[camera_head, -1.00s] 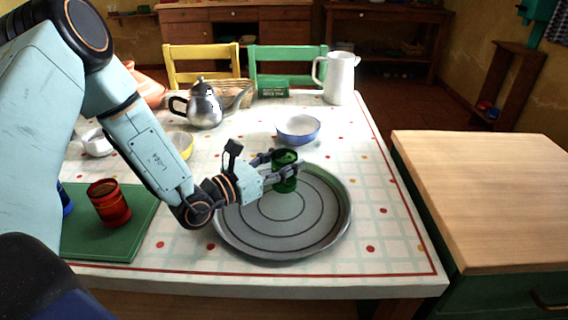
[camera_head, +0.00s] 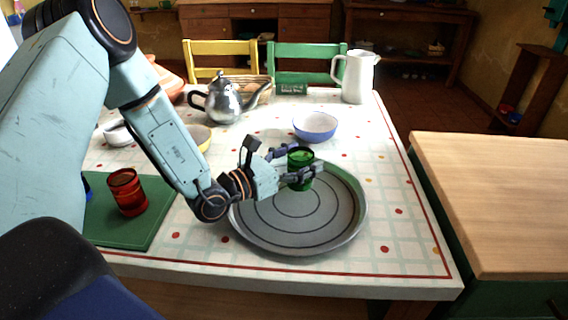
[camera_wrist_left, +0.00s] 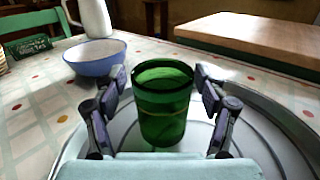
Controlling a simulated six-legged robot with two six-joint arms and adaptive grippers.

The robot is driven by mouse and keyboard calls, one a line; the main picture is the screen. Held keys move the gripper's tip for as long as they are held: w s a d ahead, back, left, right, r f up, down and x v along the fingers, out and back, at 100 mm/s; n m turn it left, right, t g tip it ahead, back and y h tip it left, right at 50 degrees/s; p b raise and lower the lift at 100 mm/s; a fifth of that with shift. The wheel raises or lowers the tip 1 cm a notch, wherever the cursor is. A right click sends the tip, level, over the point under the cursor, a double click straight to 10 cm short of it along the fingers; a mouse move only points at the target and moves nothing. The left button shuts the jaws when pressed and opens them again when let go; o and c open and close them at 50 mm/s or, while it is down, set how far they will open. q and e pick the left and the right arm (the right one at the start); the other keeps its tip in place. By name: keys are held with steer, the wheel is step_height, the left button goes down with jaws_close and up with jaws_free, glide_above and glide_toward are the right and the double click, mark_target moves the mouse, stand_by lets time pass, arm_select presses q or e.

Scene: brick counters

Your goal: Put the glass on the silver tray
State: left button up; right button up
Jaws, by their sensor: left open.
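A green glass (camera_head: 300,181) stands upright on the round silver-grey tray (camera_head: 298,232), toward its far side. My left gripper (camera_head: 303,164) is open, with one finger on each side of the glass. In the left wrist view the green glass (camera_wrist_left: 162,112) sits between the spread fingers (camera_wrist_left: 162,88), with small gaps at both sides. The tray (camera_wrist_left: 255,120) shows beneath and around it. A red glass (camera_head: 128,193) stands on a green board (camera_head: 125,230) at the left. My right gripper is not in view.
A blue-white bowl (camera_head: 315,127) stands just behind the tray. A metal teapot (camera_head: 223,102), a yellow bowl (camera_head: 201,137) and a white pitcher (camera_head: 357,78) stand farther back. The tablecloth right of the tray is clear. A wooden counter (camera_head: 490,190) stands to the right.

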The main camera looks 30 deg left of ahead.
arm_select(q)
steer(key=p+v, duration=0.1)
steer(key=v, duration=0.2)
steer(key=p+v, duration=0.2)
steer(key=v, duration=0.2)
steer(key=p+v, duration=0.2)
steer(key=v, duration=0.1)
steer(key=shift+s+a+r, duration=0.15)
steer(key=shift+s+r, duration=0.15)
steer(key=shift+r, duration=0.05)
steer(key=shift+s+a+f+p, duration=0.15)
steer(key=shift+s+a+p, duration=0.1)
steer(key=shift+s+p, duration=0.35)
steer(key=shift+s, duration=0.1)
